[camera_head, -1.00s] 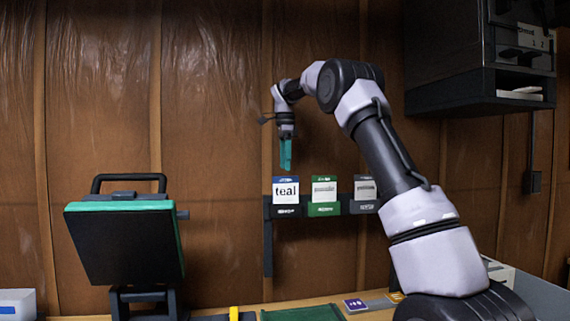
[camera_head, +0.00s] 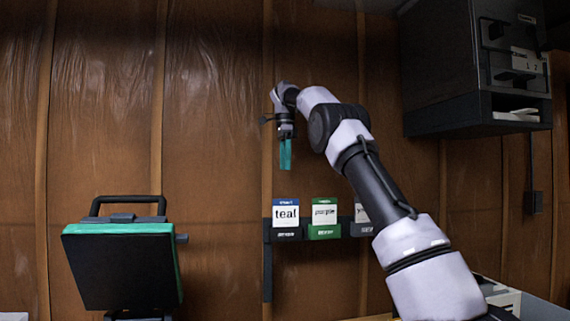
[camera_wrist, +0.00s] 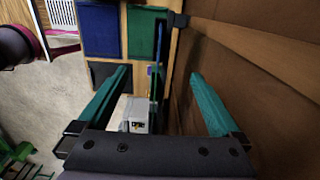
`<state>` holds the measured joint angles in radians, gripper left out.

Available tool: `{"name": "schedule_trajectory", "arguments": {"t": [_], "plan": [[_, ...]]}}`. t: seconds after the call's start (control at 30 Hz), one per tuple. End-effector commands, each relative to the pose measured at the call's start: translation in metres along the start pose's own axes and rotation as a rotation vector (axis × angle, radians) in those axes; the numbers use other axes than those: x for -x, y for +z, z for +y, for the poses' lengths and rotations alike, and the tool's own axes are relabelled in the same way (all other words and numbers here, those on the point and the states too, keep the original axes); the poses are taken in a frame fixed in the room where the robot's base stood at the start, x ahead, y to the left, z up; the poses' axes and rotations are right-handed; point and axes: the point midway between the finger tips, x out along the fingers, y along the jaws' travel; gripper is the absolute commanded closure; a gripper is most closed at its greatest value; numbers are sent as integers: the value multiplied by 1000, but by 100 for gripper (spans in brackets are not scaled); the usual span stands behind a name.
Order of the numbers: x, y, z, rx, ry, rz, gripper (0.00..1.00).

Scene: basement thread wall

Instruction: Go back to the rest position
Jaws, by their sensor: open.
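My gripper (camera_head: 285,154) has teal fingers and hangs pointing down in front of the brown wall, above the small shelf with the labelled cards. In the wrist view its two teal fingers (camera_wrist: 160,105) are spread wide apart with nothing between them. My arm reaches up from the lower right and bends over to the gripper. A card reading "teal" (camera_head: 285,213) stands below the gripper on the shelf, apart from it. A card reading "purple" (camera_head: 324,212) stands to its right. A third card is partly hidden behind my arm.
A black panel device with a teal edge and handle (camera_head: 122,268) stands at left. A dark cabinet (camera_head: 465,80) hangs at upper right.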

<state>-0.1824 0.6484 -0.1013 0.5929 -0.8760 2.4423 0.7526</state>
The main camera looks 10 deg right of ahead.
Motion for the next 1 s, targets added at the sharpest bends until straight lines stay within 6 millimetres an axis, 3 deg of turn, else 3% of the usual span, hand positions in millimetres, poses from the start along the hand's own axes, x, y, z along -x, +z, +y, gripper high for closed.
{"name": "schedule_trajectory", "arguments": {"t": [0.37,0.53,0.67,0.8,1.0], "plan": [[1,0,0,1,0,0,0],[13,-11,16,69,-15,0,0],[32,-31,49,216,-51,-1,0],[43,-49,97,408,-114,-1,0],[37,-62,172,657,-228,5,0]]}}
